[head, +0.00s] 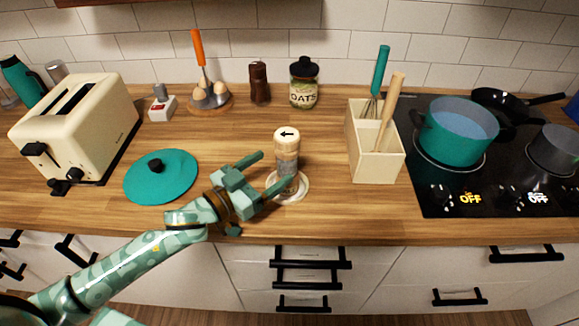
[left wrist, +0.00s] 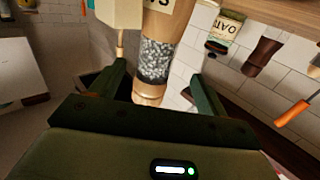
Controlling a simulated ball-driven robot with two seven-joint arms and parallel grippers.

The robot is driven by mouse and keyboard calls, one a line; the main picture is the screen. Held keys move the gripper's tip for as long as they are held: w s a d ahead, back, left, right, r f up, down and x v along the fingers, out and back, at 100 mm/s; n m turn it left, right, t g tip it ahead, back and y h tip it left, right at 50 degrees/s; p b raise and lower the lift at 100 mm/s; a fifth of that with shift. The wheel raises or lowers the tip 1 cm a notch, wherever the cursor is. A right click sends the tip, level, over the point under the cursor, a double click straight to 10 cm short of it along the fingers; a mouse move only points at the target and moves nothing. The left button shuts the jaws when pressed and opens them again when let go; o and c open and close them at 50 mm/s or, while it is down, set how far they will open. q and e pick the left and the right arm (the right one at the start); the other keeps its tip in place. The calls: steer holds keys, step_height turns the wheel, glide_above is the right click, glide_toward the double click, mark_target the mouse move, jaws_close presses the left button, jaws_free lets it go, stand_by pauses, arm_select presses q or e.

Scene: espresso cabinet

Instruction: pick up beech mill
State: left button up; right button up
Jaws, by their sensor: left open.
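The beech mill (head: 287,142) has a pale wooden top with a black arrow and a clear middle with grain-like contents. It stands upright on a small white round dish (head: 297,196) near the counter's front. My left gripper (head: 274,169) is open, reaching in from the left at the mill's lower part. In the left wrist view the mill (left wrist: 157,58) appears between the spread fingers (left wrist: 162,88), with a gap visible on each side. Whether either finger touches it is unclear. The lower part is partly hidden by a finger in the head view. My right gripper is not in view.
A cream utensil box (head: 378,168) stands right of the mill, beside the black hob with a teal pot (head: 458,130). A teal lid (head: 160,178) and toaster (head: 75,125) are left. A dark brown mill (head: 260,84) and oats jar (head: 304,84) stand behind.

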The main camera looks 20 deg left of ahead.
mark_target(293, 153)
arm_select(q)
steer(key=x, duration=0.7)
steer(key=shift+d+r+b, duration=0.2)
steer(key=shift+d+b, duration=0.15)
steer(key=shift+d, duration=0.05)
steer(key=shift+s, duration=0.1)
steer(key=shift+c, duration=0.4)
steer(key=c, duration=1)
steer(key=shift+r, duration=0.1)
steer(key=c, duration=0.3)
steer(key=shift+r, duration=0.1)
